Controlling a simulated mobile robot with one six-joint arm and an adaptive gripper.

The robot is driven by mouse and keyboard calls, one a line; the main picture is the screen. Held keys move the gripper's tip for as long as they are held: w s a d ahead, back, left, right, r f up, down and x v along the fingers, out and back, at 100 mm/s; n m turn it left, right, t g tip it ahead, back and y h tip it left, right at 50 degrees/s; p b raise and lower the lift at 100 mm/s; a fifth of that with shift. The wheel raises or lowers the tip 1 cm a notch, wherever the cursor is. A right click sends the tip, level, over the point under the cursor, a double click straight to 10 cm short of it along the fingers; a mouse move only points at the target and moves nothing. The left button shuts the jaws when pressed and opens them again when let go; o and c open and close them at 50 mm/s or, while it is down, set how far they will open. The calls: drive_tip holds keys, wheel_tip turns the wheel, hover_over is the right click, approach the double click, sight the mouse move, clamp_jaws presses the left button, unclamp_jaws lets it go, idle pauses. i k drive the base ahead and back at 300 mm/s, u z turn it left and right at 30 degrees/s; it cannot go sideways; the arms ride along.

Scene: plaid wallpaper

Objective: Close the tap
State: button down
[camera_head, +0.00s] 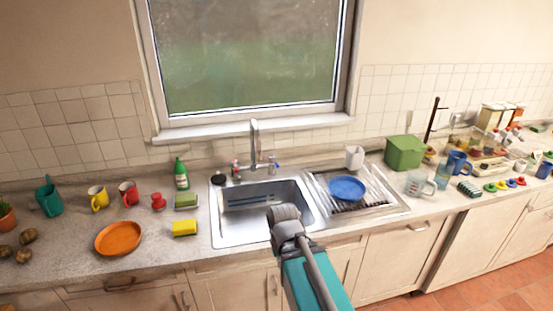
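The tap (254,146) is a tall chrome spout standing at the back edge of the steel sink (232,232). A handle with a red mark (236,168) is on its left, and a handle with a blue mark (273,160) is on its right. Whether water runs from the spout is too small to tell. My arm rises from the bottom of the picture, and its grey end with my gripper (284,213) is over the front right part of the sink basin, in front of the tap and apart from it. The fingers cannot be made out clearly.
A blue plate (347,188) and a white cup (354,157) are on the drainer to the right. A green bottle (181,174), a yellow sponge (185,228) and an orange plate (119,238) stand left. A green box (404,152) is further right. A window is behind the tap.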

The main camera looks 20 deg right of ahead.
sight(272, 157)
drive_tip(key=i, duration=0.85)
drive_tip(key=z, duration=0.05)
